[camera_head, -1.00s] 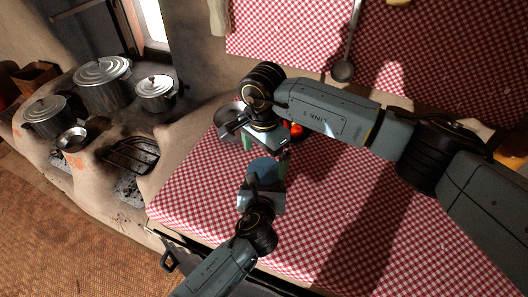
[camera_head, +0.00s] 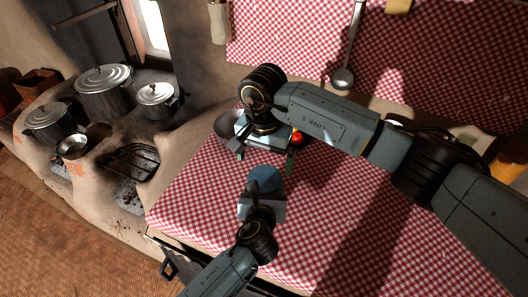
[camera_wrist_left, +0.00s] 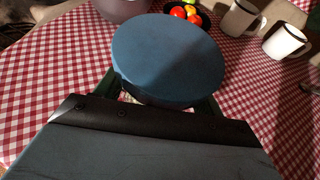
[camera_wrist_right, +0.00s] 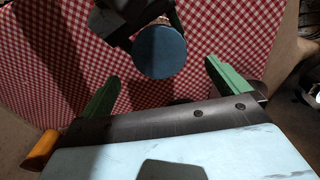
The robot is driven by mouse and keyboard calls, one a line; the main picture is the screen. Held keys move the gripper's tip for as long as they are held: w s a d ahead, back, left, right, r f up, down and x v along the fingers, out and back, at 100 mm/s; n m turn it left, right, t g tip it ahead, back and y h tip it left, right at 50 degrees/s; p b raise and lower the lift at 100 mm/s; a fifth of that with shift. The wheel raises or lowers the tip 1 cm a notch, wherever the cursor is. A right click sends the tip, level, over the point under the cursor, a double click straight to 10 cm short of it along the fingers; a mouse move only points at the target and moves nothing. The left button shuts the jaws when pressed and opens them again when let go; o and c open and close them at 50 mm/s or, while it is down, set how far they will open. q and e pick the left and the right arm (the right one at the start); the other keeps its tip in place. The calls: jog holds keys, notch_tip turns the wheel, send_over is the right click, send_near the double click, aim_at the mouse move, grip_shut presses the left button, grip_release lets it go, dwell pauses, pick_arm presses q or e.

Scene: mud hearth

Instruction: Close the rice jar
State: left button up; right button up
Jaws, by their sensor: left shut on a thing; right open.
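The rice jar's round blue lid (camera_head: 265,178) shows at the middle of the tablecloth. In the left wrist view the lid (camera_wrist_left: 168,58) lies flat over the jar and hides most of its body. I cannot tell whether it is fully seated. My left gripper (camera_head: 264,190) is shut on the jar, its green fingers on either side below the lid. My right gripper (camera_head: 266,152) is open and empty, behind the lid and apart from it. In the right wrist view the lid (camera_wrist_right: 160,52) shows beyond and between the open green fingers.
A grey bowl (camera_head: 226,126) and red tomatoes (camera_head: 297,138) are behind my right gripper. Lidded pots (camera_head: 105,92) stand on the hearth at left. The cloth's right side (camera_head: 420,235) is clear.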

aim_at(265, 177)
notch_tip(265, 177, down, 6)
jog(key=shift+f, duration=0.15)
dwell(0.3)
jog(key=c, duration=1)
jog(key=shift+w+m, duration=0.1)
jog(key=shift+m, duration=1.5)
jog(key=o, duration=1)
